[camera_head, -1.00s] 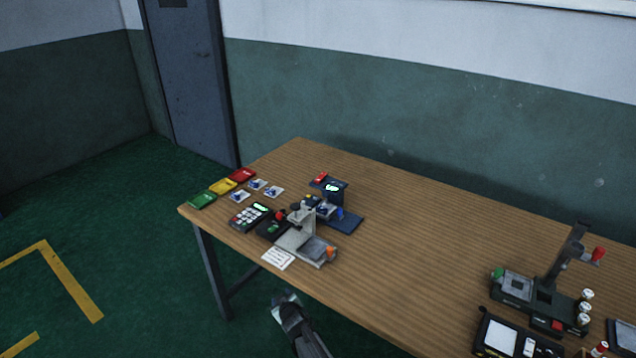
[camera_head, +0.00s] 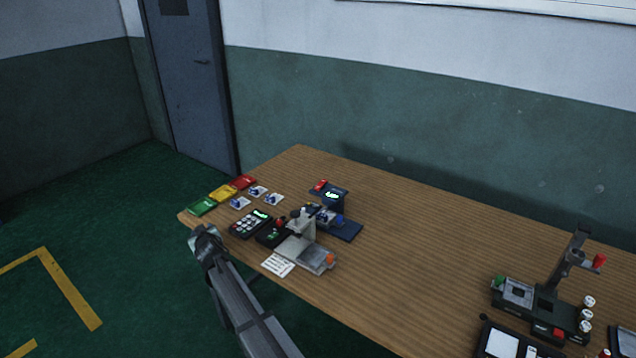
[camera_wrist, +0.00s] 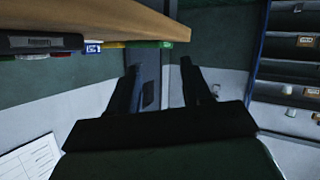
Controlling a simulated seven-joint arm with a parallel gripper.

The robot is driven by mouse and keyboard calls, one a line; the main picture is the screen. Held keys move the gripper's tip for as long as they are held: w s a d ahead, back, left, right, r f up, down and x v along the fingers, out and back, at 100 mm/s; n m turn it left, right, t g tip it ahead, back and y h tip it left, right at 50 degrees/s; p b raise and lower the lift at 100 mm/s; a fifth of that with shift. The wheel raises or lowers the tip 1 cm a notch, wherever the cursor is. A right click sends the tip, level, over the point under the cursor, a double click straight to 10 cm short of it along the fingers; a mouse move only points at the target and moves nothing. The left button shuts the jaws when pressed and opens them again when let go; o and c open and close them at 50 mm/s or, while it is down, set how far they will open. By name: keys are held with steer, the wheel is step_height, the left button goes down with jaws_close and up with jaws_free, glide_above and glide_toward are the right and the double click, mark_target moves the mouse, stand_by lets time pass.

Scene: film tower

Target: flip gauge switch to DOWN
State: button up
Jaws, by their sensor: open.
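A dark blue gauge (camera_head: 333,197) with a lit display stands on its blue base toward the left end of the wooden table. A small red part (camera_head: 320,185) shows at its upper left. I cannot make out which part is the switch or its position. My gripper (camera_head: 205,238) is at the table's front left edge, left of and apart from the gauge. In the wrist view my gripper (camera_wrist: 162,75) has its two dark fingers spread, with nothing between them. The gauge cannot be made out in the wrist view.
A grey press-like device (camera_head: 305,250), a keypad (camera_head: 250,223) and a paper card (camera_head: 278,265) lie in front of the gauge. Green (camera_head: 202,207), yellow (camera_head: 223,193) and red (camera_head: 244,182) trays line the left edge. Another device (camera_head: 545,305) stands far right; the table's middle is clear.

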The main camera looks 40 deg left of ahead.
step_height(320, 180, up, 3)
steer(key=w+a+m, duration=0.1)
steer(key=w, duration=0.2)
steer(key=m+g+h, duration=0.2)
steer(key=m+h, duration=1)
steer(key=m, duration=0.2)
glide_toward(319, 185)
steer(key=x, duration=0.7)
steer(key=shift+w+d+f, duration=0.1)
steer(key=shift+f, duration=0.25)
jaws_close()
